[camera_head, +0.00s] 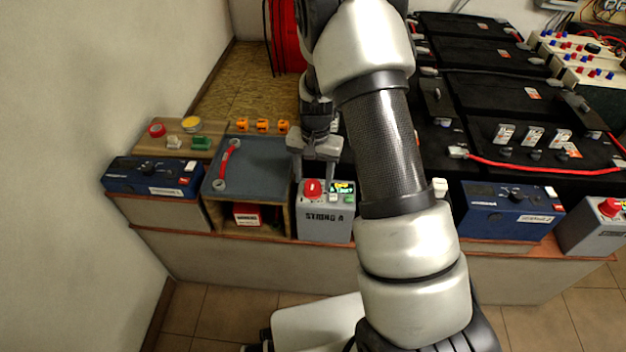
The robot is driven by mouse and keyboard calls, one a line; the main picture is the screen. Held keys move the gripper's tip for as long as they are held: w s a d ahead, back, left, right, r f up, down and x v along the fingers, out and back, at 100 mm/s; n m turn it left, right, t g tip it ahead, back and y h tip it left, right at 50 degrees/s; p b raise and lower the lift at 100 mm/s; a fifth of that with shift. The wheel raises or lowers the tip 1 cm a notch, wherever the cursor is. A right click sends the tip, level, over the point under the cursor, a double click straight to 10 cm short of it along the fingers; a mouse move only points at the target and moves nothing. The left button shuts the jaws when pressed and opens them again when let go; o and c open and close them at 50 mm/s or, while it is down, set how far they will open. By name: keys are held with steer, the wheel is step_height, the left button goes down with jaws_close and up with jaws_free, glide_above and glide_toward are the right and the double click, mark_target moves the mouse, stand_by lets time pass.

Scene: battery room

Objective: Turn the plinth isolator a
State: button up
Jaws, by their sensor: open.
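A grey box marked "STRING A" (325,222) stands at the front edge of the plinth in the head view. A red knob (312,188) is on its top left, with a small lit green display beside it. My gripper (315,174) points down just above and behind this box, with its jaws open. Its fingers appear on either side of the knob's line, with nothing seen between them. I cannot tell whether the fingertips reach the knob or touch it. My forearm covers the area to the right of the box.
A blue-grey tray (228,194) with a red cable link and a blue unit (150,177) stand left. Right of my arm are another blue unit (497,208), black batteries (500,95) with red cables, and a second grey box (592,232) with a red knob.

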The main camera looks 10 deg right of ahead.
step_height(320, 180, up, 16)
steer(key=p, duration=0.3)
steer(key=shift+s+d, duration=0.15)
steer(key=shift+d, duration=0.05)
step_height(320, 180, up, 7)
steer(key=n+t, duration=0.1)
glide_above(315, 185)
steer(key=s, duration=0.3)
steer(key=s+r+n+t, duration=0.1)
steer(key=s+r, duration=0.5)
steer(key=s+r+n+t, duration=0.2)
steer(key=s+r, duration=0.1)
steer(key=s, duration=0.5)
steer(key=s+r+n+t, duration=0.1)
steer(key=s+r+n, duration=0.15)
steer(key=s, duration=0.55)
step_height(315, 185, up, 18)
steer(key=p, duration=1.7)
steer(key=shift+w+a+f, duration=0.15)
steer(key=shift+a+f, duration=0.05)
steer(key=shift+a, duration=0.1)
steer(key=shift+m, duration=0.25)
